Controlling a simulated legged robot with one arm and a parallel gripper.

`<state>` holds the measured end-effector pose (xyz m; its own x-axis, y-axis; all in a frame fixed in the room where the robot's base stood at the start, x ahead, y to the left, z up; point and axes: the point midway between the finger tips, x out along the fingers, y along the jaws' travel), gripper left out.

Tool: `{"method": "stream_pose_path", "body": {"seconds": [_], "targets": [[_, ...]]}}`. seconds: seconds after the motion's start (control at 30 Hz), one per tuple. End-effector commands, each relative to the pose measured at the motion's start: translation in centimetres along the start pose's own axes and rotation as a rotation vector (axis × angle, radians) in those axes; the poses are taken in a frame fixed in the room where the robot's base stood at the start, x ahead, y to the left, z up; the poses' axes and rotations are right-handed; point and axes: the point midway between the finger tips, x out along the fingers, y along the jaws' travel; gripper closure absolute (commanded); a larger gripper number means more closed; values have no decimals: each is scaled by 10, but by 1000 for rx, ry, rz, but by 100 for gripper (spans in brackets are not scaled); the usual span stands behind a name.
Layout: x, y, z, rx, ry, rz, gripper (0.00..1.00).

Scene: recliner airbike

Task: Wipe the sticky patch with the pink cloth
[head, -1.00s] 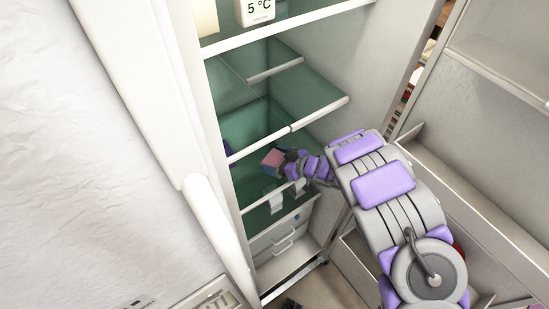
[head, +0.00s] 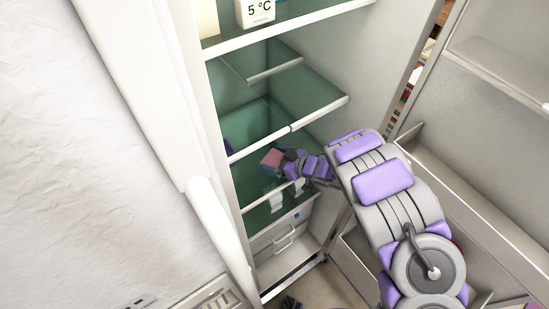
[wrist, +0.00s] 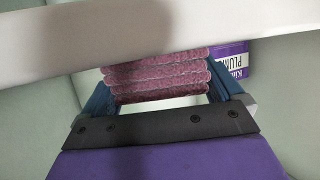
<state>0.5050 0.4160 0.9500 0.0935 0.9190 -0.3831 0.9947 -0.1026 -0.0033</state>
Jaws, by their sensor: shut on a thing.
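The pink cloth (wrist: 158,78) is a folded, fluffy stack held between the fingers of my gripper (wrist: 155,95) in the wrist view. It also shows as a small pink block (head: 272,158) at the tip of my gripper (head: 284,158) in the head view. My gripper is shut on it inside the open fridge, between two shelves. A pale shelf edge crosses the wrist view and hides the cloth's far end. I cannot make out the sticky patch in either view.
A purple labelled box (wrist: 234,60) stands right of the cloth in the wrist view. Glass shelves with white front edges (head: 290,130) lie above and below my gripper. The open fridge door with its bins (head: 440,180) is on the right. A drawer (head: 285,240) is below.

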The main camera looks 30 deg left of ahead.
Motion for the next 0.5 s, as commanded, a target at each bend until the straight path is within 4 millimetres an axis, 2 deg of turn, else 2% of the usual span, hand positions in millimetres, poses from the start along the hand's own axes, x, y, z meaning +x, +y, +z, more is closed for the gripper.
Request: {"method": "stream_pose_path", "body": {"seconds": [0.5], "targets": [[-5, -1, 2, 0, -2, -1, 30]]}}
